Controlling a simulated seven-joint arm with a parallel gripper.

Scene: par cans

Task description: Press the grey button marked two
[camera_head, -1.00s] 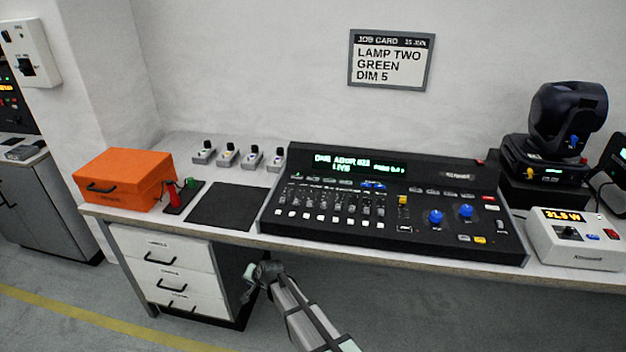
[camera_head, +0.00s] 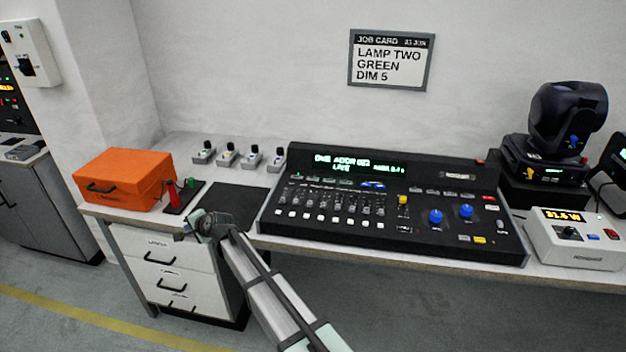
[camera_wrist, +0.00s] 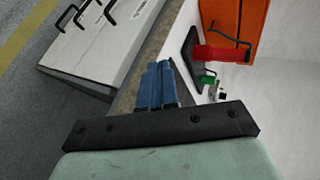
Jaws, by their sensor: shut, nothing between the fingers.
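The black lighting console (camera_head: 345,228) stands on the bench in the head view. A row of small pale buttons (camera_head: 305,215) runs along its lower left front. Their markings are too small to read, so I cannot tell which one is marked two. My gripper (camera_head: 184,236) is at the bench's front edge, left of the console and apart from it, above the drawer unit. In the wrist view its blue fingers (camera_wrist: 158,78) are together with nothing between them. The console and its buttons are not in the wrist view.
A black mat (camera_head: 240,200) lies left of the console. A red and green handled stand (camera_head: 173,196) and an orange box (camera_head: 125,178) are further left. Several small switch units (camera_head: 227,157) line the back. A white meter box (camera_head: 575,245) and a moving-head lamp (camera_head: 560,130) are right.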

